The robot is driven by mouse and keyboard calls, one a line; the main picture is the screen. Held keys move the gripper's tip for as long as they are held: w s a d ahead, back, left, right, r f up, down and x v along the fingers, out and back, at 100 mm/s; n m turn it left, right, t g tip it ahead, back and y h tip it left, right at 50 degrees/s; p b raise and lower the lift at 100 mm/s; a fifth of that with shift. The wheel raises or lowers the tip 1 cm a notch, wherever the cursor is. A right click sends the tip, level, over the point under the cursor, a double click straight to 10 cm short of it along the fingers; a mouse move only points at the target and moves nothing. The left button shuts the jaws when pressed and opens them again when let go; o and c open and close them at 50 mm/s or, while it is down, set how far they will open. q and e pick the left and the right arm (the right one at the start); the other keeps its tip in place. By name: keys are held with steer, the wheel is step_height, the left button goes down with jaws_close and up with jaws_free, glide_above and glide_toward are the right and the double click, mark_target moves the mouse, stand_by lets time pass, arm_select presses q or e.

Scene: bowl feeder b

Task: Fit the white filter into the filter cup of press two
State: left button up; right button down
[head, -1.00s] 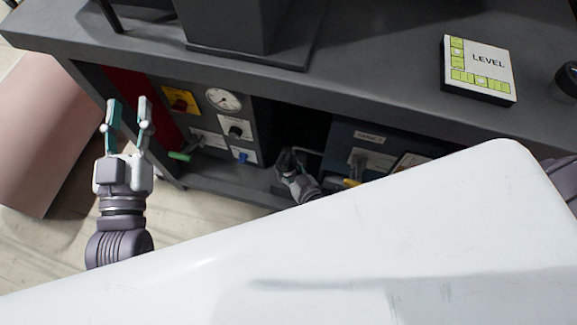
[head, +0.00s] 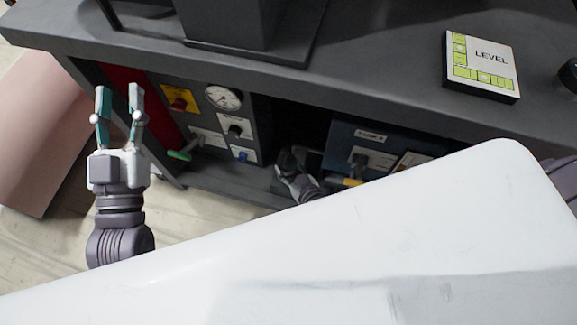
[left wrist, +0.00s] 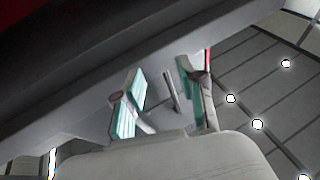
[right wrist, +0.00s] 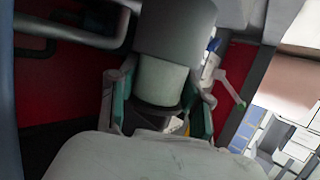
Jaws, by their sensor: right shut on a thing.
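The white filter (right wrist: 163,82) is a pale cylinder with a dark band at its near end, between the fingers of my right gripper (right wrist: 158,95) in the right wrist view. A grey cylinder, seemingly the filter cup (right wrist: 176,28), lies directly beyond the filter's far end. I cannot tell how far the filter is inside it. In the head view my right gripper (head: 287,158) is in the dark opening under the bench, with the filter hidden. My left gripper (head: 119,92) is open and empty in front of the bench's left end; its spread fingers show in the left wrist view (left wrist: 166,98).
A panel with a gauge (head: 223,97) and a green-handled lever (head: 180,155) is left of the opening; a blue unit (head: 345,135) is right. In the right wrist view a pipe (right wrist: 75,35) runs left of the cup. The white surface (head: 330,235) blocks the lower foreground.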

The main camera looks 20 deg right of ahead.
steer(key=shift+f, duration=0.25)
steer(key=shift+c, duration=2.1)
jaws_free()
steer(key=shift+f, duration=0.1)
arm_select(q)
steer(key=shift+s+r+t, duration=0.4)
steer(key=shift+r+t, duration=0.2)
steer(key=shift+r, duration=0.25)
arm_select(e)
steer(key=shift+s, duration=0.1)
steer(key=v, duration=1.2)
